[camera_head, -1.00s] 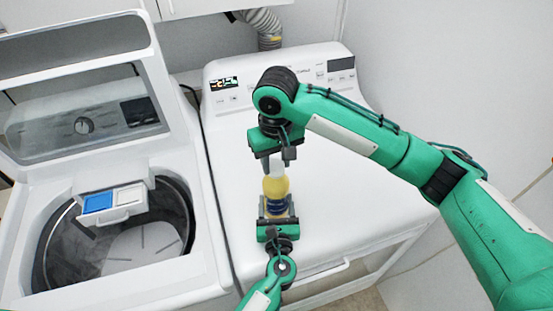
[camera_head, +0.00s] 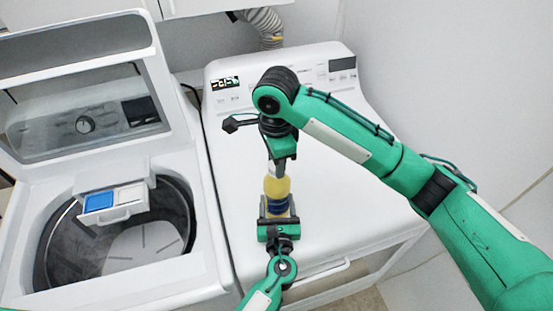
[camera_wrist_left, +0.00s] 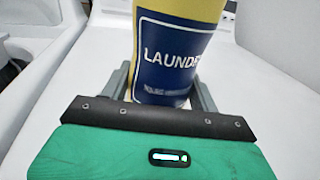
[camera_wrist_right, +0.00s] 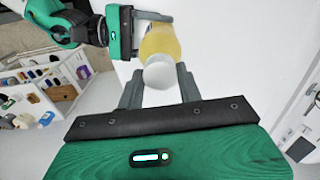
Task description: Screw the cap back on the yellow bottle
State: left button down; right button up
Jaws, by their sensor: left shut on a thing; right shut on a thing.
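The yellow bottle (camera_head: 277,187) stands upright on the white dryer top, with a blue label that shows in the left wrist view (camera_wrist_left: 172,55). My left gripper (camera_head: 277,212) is shut around its lower part from the front. My right gripper (camera_head: 278,160) is above the bottle, pointing down, with its fingers at the bottle's top. The white cap (camera_wrist_right: 160,73) sits between the right fingers in the right wrist view, in line with the bottle top. I cannot tell whether the cap's thread is engaged.
An open top-loading washer (camera_head: 120,240) with a detergent drawer (camera_head: 115,203) stands at the left. The dryer top (camera_head: 350,190) is clear around the bottle. The dryer's control panel (camera_head: 300,80) rises behind. A shelf of small items (camera_wrist_right: 50,85) shows in the right wrist view.

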jog(key=shift+w+m, duration=0.1)
jog(key=shift+m, duration=0.9)
jog(key=o, duration=1)
jog(key=shift+c, duration=0.2)
jog(key=shift+r, duration=2.25)
jog(key=shift+n, duration=0.3)
jog(key=shift+c, duration=0.5)
